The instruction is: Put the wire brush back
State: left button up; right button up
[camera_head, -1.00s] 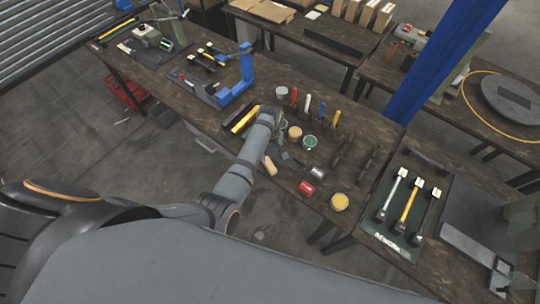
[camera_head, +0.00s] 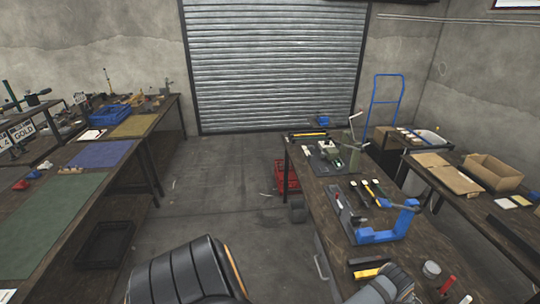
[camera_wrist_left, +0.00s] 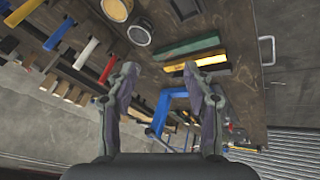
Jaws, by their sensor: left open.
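My left gripper (camera_wrist_left: 160,72) is open in the left wrist view, with nothing visible between its fingers. It is over the workbench, near a green bar (camera_wrist_left: 190,47), a yellow bar (camera_wrist_left: 194,60) and a black bar. I cannot pick out the wire brush with certainty in either current view. My right gripper is not in view.
A blue clamp-like press (camera_head: 390,232) and a green press (camera_head: 350,150) stand along the bench. A grey can (camera_head: 431,270) and a red-handled tool (camera_head: 447,284) are near my arm. A red crate (camera_head: 286,177) sits on the floor. The aisle left of the bench is mostly clear.

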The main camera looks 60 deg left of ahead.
pick_arm(q)
notch_tip(320, 180, up, 4)
jog(key=w+a+r+m+t, duration=0.1)
jog(key=a+m+t, duration=0.1)
jog(key=t, duration=0.1)
jog(key=s+a+f+m+g, duration=0.1)
jog(key=s+f, duration=0.5)
jog(key=f, duration=0.4)
jog(key=s+a+f+m+g, duration=0.1)
jog(key=s+f, duration=0.5)
jog(key=f, duration=0.4)
jog(key=s+a+f+m+g, duration=0.1)
jog(key=s+f+m+g, duration=0.1)
jog(key=s+f, duration=0.65)
jog(key=s+a+f+g, duration=0.1)
jog(key=s+f, duration=0.3)
jog(key=s, duration=0.5)
jog(key=s+a+f+m+g, duration=0.1)
jog(key=s+a+f, duration=0.1)
jog(key=s+f, duration=0.3)
jog(key=s+a+f+g, duration=0.1)
jog(key=s+f, duration=0.4)
jog(key=s, duration=0.8)
jog(key=shift+a+m+g+y, duration=0.2)
jog(key=shift+m+g+y, duration=0.1)
jog(key=shift+m+g, duration=0.1)
